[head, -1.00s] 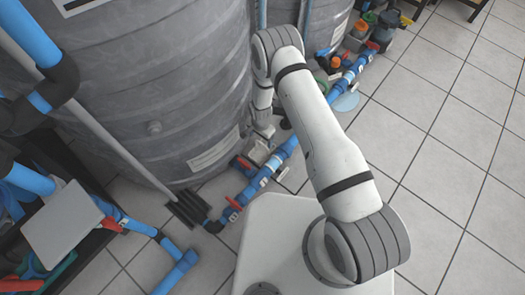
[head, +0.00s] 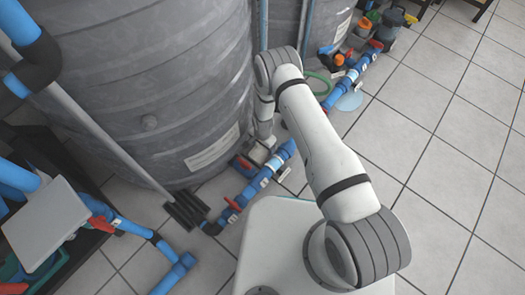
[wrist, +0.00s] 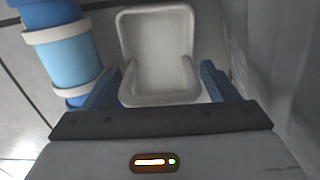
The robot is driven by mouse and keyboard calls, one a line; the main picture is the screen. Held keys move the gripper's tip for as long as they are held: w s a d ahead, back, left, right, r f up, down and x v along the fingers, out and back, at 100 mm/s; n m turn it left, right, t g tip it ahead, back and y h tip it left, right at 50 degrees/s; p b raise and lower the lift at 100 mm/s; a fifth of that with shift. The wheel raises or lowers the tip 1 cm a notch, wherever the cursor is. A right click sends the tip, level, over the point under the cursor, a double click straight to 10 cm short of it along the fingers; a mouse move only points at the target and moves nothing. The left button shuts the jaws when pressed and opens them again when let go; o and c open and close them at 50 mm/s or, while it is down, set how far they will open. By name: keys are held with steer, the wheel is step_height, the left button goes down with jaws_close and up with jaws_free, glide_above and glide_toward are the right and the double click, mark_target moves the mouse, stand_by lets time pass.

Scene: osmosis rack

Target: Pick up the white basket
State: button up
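The white basket (wrist: 158,55) is a small pale tray with raised rounded walls, in the upper middle of the wrist view. My gripper (wrist: 160,70) reaches down around it, with one blue-grey finger on its left side and one on its right. The fingers look open, with only narrow gaps to the basket's walls. Contact cannot be made out. In the head view my gripper (head: 260,150) is low beside the large grey tank, near the blue pipe. There the basket is too small to tell from the gripper.
Blue pipe with white collars (wrist: 68,55) stands close left of the basket. The grey tank (head: 150,90) rises beside my gripper. Blue floor piping (head: 250,188) with red valve handles runs below it. Open tiled floor (head: 450,150) lies to the right.

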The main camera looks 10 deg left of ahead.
steer(key=c, duration=0.7)
steer(key=shift+r, duration=0.2)
steer(key=shift+c, duration=0.2)
